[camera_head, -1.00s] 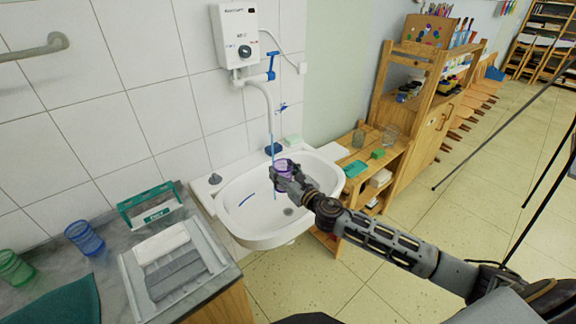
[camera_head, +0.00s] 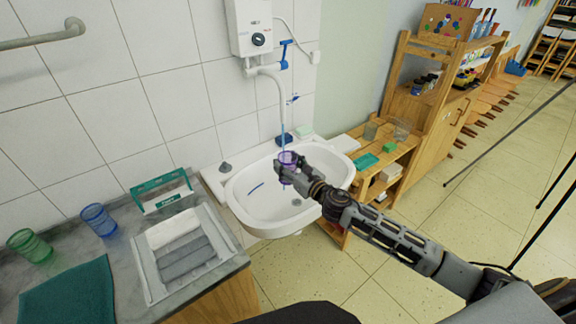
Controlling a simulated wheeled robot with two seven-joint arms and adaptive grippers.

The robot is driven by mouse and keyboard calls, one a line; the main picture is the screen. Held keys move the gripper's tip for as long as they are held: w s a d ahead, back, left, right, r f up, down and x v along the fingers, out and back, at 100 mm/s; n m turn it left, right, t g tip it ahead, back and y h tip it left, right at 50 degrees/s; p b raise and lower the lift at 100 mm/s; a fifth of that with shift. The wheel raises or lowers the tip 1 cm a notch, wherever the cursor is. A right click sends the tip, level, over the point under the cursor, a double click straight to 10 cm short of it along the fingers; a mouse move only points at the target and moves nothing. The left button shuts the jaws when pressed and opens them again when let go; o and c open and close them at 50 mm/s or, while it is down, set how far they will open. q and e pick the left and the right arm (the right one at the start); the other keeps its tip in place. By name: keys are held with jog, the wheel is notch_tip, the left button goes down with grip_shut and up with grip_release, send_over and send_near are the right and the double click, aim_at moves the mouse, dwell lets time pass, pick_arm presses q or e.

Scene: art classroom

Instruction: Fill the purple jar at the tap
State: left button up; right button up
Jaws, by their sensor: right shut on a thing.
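The purple jar (camera_head: 288,159) is held upright over the white sink basin (camera_head: 242,206). My right gripper (camera_head: 287,172) is shut on it, and the fingers hide part of its side. The tap's spout (camera_head: 281,100) hangs from the white water heater (camera_head: 250,28) on the tiled wall. The water level inside the jar cannot be made out. A blue tap lever (camera_head: 283,52) sits beside the heater. My left gripper is not in view.
A grey counter (camera_head: 118,264) at the left holds blue (camera_head: 98,220) and green (camera_head: 30,246) tumblers, a tray (camera_head: 146,270) of cloths and a green-framed holder (camera_head: 161,190). A wooden shelf (camera_head: 402,150) with glass jars stands right of the sink.

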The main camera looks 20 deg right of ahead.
aim_at(288, 158)
jog(key=shift+w+d, duration=0.1)
jog(key=shift+w, duration=0.4)
jog(key=shift+w+d, duration=0.25)
jog(key=shift+w, duration=1.25)
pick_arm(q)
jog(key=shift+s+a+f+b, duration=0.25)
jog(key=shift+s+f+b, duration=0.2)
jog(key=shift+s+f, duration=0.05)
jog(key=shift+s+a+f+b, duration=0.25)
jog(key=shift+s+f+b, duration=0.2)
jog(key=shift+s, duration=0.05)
pick_arm(e)
jog(key=w+d, duration=0.2)
jog(key=w, duration=0.9)
jog(key=shift+w+d, duration=0.15)
